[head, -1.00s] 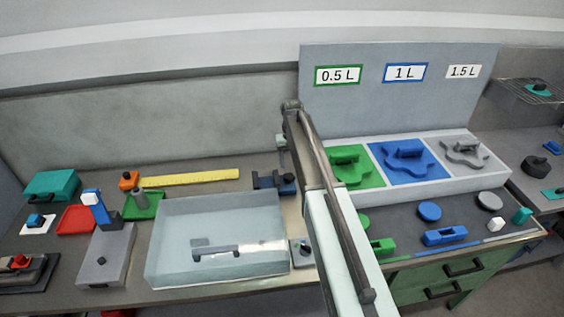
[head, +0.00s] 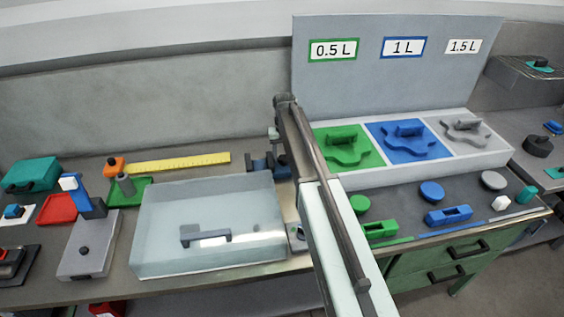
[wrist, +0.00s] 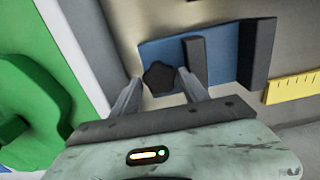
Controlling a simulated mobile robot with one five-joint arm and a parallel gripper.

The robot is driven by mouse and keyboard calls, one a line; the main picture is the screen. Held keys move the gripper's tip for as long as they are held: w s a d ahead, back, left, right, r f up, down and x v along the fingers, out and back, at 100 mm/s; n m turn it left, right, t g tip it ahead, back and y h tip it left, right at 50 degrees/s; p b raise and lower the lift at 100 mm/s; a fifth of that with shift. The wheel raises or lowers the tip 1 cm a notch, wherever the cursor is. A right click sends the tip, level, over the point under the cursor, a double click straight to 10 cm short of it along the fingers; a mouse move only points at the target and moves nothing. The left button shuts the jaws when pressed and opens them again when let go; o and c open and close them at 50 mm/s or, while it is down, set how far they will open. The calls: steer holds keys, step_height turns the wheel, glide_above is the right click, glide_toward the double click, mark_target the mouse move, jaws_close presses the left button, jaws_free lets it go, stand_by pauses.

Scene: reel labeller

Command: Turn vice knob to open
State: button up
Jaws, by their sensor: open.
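The vice is a small blue body (wrist: 218,58) with dark grey jaws, seen in the wrist view on the bench. Its black lobed knob (wrist: 159,77) is at the near end of the body. My gripper (wrist: 160,92) is open, with one finger on each side of the knob; I cannot tell whether either finger touches it. In the head view the vice (head: 262,166) is small, at the back of the bench just left of my arm, which hides part of its right side.
A yellow ruler (head: 178,163) lies left of the vice, and a clear-lidded box (head: 165,225) stands in front. On the right are a green fixture panel (head: 350,156) and its tray. A grey press-like stand (head: 88,250) is at the left.

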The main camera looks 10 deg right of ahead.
steer(key=c, duration=1)
steer(key=shift+a, duration=0.15)
steer(key=shift+c, duration=0.4)
